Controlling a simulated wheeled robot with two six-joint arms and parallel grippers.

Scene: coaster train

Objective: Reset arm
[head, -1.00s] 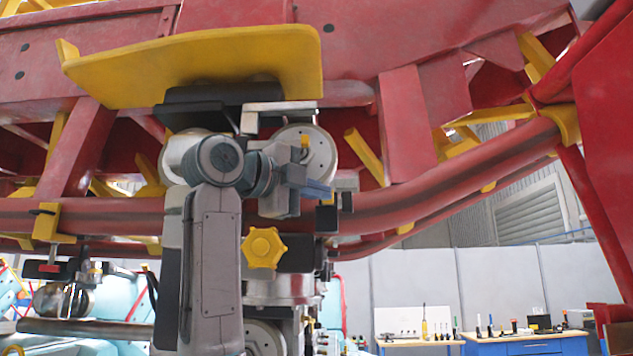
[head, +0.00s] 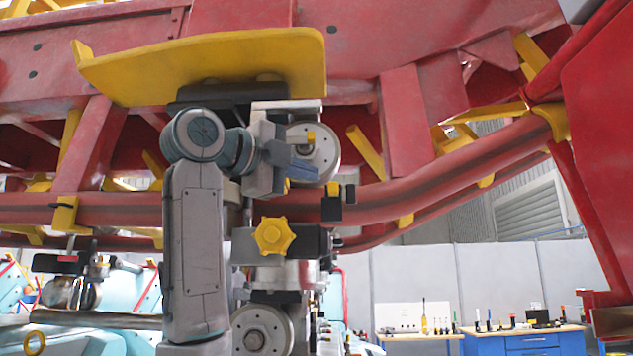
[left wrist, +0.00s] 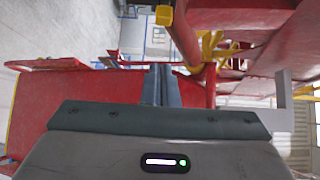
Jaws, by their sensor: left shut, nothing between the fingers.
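My left arm rises in front of the coaster train's wheel assembly in the head view. Its left gripper (head: 303,172) is by the upper wheel (head: 318,150), below the yellow plate (head: 205,66). The left wrist view shows the two dark fingers (left wrist: 161,86) side by side, closed together with nothing between them. The arm covers part of the wheel assembly, so I cannot tell whether it touches it. My right gripper is in neither view.
A red track tube (head: 430,185) runs behind the wheels, under the red train frame (head: 410,45). A yellow star knob (head: 273,236) and a lower wheel (head: 262,331) sit beside my arm. A blue workbench (head: 525,342) with tools stands far right.

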